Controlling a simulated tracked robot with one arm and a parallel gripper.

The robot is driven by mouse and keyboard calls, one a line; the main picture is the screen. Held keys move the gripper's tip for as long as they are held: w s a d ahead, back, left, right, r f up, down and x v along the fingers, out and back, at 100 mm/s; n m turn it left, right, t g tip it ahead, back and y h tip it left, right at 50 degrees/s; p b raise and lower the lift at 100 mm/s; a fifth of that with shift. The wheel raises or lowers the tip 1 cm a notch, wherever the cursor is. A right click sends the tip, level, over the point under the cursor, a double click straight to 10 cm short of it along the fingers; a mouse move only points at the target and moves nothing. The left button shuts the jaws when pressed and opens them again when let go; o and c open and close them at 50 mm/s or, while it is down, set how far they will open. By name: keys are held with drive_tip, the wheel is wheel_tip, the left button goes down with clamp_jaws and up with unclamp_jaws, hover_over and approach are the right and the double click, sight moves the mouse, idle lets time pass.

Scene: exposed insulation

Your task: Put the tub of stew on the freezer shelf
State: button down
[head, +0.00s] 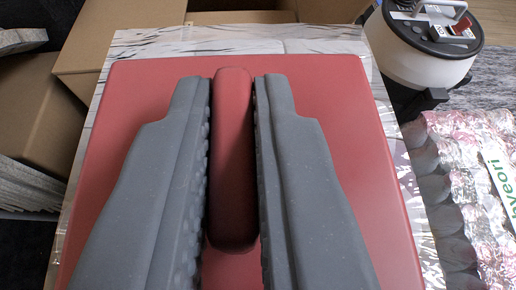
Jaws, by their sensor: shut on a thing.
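A broad, flat red lid (335,100) with rounded corners fills the middle of the view. A raised red bar handle (232,150) stands up from its centre. My gripper (232,85) is shut on this handle, one grey finger along each side. The lid lies over, or just above, a box with a silvery, marbled rim (240,46); I cannot tell whether they touch. What is beneath the lid is hidden. I see no tub of stew and no freezer shelf that I can make out.
Open cardboard boxes (120,35) stand behind and to the left. Shiny bubble-wrap-like insulation (470,190) with green lettering lies at the right. Grey layered sheets (30,185) lie at the left edge.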

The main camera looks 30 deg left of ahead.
sight(236, 255)
wheel_tip(236, 255, down, 3)
drive_tip(key=shift+b, duration=0.85)
drive_tip(key=shift+r, duration=0.1)
drive_tip(key=c, duration=1.5)
unclamp_jaws()
drive_tip(key=shift+s+d+r, duration=0.1)
drive_tip(key=shift+s+d, duration=0.05)
drive_tip(key=shift+s, duration=0.05)
drive_tip(key=p+v, duration=0.2)
drive_tip(key=v, duration=0.9)
drive_tip(key=shift+s+d, duration=0.15)
drive_tip(key=shift+s, duration=0.1)
